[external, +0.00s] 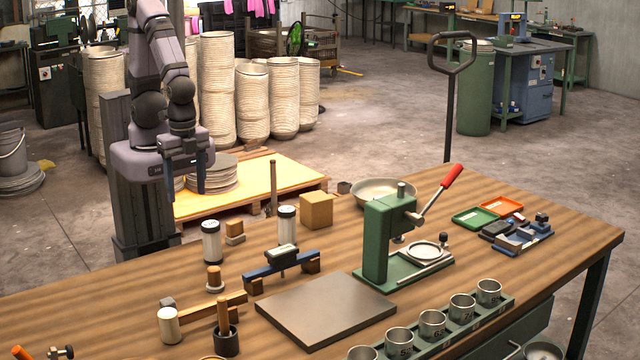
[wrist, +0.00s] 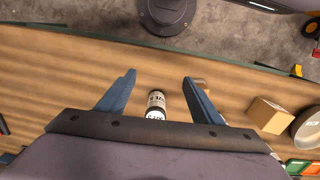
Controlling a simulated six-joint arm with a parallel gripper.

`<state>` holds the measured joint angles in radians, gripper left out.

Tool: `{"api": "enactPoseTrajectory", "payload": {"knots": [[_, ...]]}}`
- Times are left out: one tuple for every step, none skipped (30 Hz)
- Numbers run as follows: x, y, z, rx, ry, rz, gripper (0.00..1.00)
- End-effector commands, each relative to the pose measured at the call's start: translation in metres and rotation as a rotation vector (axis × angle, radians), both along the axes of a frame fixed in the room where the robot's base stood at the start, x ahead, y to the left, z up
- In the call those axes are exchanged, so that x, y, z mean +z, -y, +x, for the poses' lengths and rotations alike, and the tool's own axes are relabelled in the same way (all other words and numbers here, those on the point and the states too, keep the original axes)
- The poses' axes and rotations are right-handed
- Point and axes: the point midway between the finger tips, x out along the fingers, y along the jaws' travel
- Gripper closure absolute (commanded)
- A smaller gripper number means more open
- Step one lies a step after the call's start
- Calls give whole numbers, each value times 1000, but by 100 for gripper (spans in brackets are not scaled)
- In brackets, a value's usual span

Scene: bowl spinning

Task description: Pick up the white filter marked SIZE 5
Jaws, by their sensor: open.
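A white cylinder with dark ends (wrist: 156,104) shows between my fingers in the wrist view; its lettering is too small to read surely. It appears to be the left white cylinder (external: 211,242) standing on the bench in the external view. I cannot tell which is marked SIZE 5. My gripper (external: 185,184) is open and empty, high beyond the bench's far edge; its spread blue fingers show in the wrist view (wrist: 158,83).
A small wooden block (external: 235,232) stands close right of the left cylinder. A wooden box (external: 316,211), a pale bowl (external: 384,192) and a green press (external: 389,240) stand farther right. A grey plate (external: 326,308) and a rack of metal cups (external: 462,306) lie nearer.

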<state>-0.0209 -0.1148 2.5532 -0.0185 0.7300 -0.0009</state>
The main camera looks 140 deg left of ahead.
Motion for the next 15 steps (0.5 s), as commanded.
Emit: {"api": "enactPoseTrajectory", "payload": {"knots": [[-3, -2, -3, 32, -27, -12, 40], [-5, -3, -6, 55, -47, -21, 40], [-9, -4, -10, 92, -78, -37, 40], [-12, -5, -13, 124, -106, -53, 40], [-15, -6, -16, 163, -134, -71, 40], [-19, -7, -21, 218, -179, -100, 40], [-22, -7, -26, 265, -215, -125, 40], [-26, -7, -30, 312, -251, -153, 40], [-30, -6, -34, 382, -303, -196, 40], [-33, -5, -38, 437, -339, -231, 40], [-35, -4, -40, 492, -376, -270, 40], [-38, -1, -43, 565, -424, -324, 40], [-40, 1, -44, 620, -457, -366, 40], [-41, 3, -44, 676, -488, -410, 40], [-43, 5, -44, 747, -527, -472, 40]]}}
